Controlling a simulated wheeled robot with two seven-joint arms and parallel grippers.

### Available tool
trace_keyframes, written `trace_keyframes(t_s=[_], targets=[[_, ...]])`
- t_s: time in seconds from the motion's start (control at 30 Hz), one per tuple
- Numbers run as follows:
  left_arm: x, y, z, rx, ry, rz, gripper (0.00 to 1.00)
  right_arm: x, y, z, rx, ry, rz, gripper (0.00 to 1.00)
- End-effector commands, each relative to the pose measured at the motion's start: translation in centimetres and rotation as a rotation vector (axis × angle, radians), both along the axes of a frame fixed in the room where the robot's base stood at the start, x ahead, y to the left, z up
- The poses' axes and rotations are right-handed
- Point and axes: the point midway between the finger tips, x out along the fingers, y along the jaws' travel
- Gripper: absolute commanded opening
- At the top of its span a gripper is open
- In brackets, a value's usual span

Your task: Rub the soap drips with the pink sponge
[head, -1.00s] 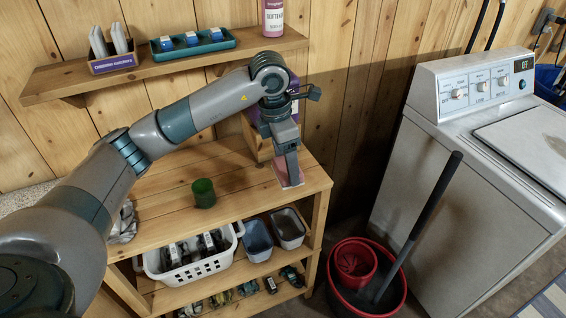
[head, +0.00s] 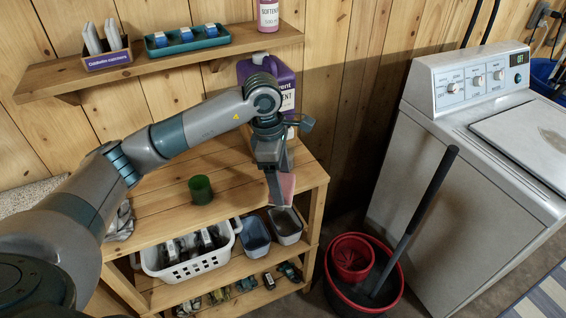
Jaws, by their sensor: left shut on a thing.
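The pink sponge (head: 288,187) is in my left gripper (head: 278,190), which points down and is shut on it. Sponge and gripper are over the right front part of the wooden bench top (head: 235,183). I cannot tell whether the sponge touches the wood. I cannot make out soap drips; my arm and gripper hide part of the bench top. A purple detergent jug (head: 287,92) stands behind my gripper, partly hidden by my arm. My right gripper is not in view.
A green cup (head: 201,189) stands on the bench top to the left. Below are a white basket (head: 190,265) and two small bins. A red-rimmed bucket (head: 398,300) and a washing machine (head: 450,180) stand to the right. A wall shelf (head: 185,62) is above.

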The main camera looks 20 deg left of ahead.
Motion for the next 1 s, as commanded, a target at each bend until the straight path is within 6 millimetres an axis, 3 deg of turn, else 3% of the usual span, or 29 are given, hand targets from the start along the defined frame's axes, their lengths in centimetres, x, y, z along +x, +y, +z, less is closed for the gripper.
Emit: trace_keyframes(t_s=[0.7,1.0], targets=[[-11.3,-2.8,-10.4,-0.004,0.003,-1.45,0.52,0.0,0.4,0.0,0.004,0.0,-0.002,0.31],[-14.4,-3.4,-12.4,-0.003,0.001,-1.812,0.52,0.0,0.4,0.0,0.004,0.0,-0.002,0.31]])
